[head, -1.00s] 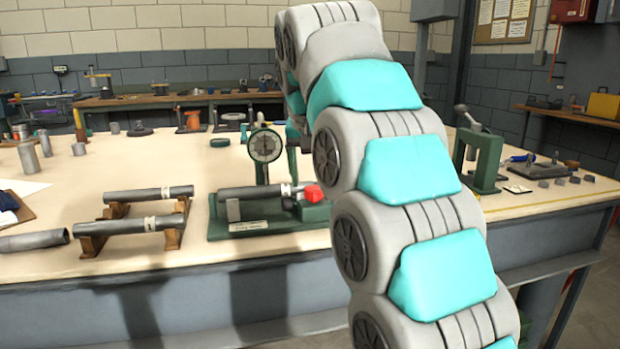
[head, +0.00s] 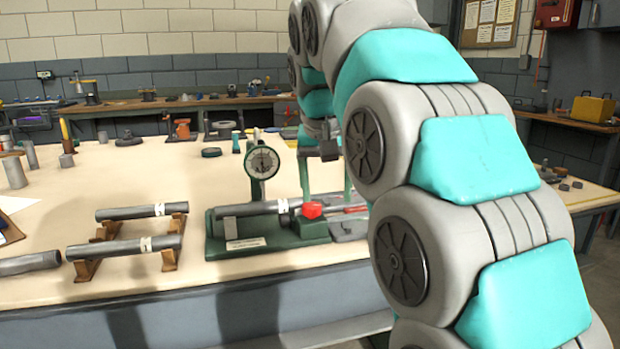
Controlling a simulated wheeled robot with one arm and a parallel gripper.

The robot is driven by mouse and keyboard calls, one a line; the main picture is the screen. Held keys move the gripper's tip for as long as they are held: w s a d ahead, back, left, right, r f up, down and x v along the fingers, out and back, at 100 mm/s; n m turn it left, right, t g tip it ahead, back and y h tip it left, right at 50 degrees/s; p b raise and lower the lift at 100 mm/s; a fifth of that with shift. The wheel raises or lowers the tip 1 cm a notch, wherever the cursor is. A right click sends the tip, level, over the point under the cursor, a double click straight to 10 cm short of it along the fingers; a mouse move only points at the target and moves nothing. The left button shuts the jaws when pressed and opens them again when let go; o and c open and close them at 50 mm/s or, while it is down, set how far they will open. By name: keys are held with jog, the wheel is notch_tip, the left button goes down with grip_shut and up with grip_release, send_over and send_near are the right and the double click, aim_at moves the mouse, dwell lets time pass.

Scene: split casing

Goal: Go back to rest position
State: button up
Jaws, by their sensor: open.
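My grey and teal arm fills the right side of the head view. My gripper (head: 326,150) shows small and dark at the arm's far end, above the bench and to the right of the dial gauge (head: 262,161). It is open, with nothing seen in it. Its fingers are partly hard to make out. Below it, a grey tube (head: 250,209) lies in a green fixture (head: 262,241) with a red part (head: 312,210) at its right end. The gripper appears apart from the tube.
Two tubes (head: 125,247) lie on wooden cradles on the workbench (head: 150,285), left of the fixture. Another loose tube (head: 30,264) lies at the far left. Grey cylinders (head: 15,173) stand behind. My arm hides much of the bench's right side.

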jog(key=s+d+f+g, duration=0.2)
jog(key=s+d+f, duration=0.2)
jog(key=s+f, duration=0.5)
jog(key=s+d+f+g, duration=0.1)
jog(key=s+d+f, duration=0.3)
jog(key=s+f, duration=0.6)
jog(key=s+d+f+g, duration=0.2)
jog(key=s+d+f, duration=0.2)
jog(key=s+f, duration=0.6)
jog(key=s, duration=0.5)
jog(key=shift+s+f+n+g+y, duration=0.25)
jog(key=shift+s+n+g+y, duration=0.05)
jog(key=shift+s+n, duration=0.1)
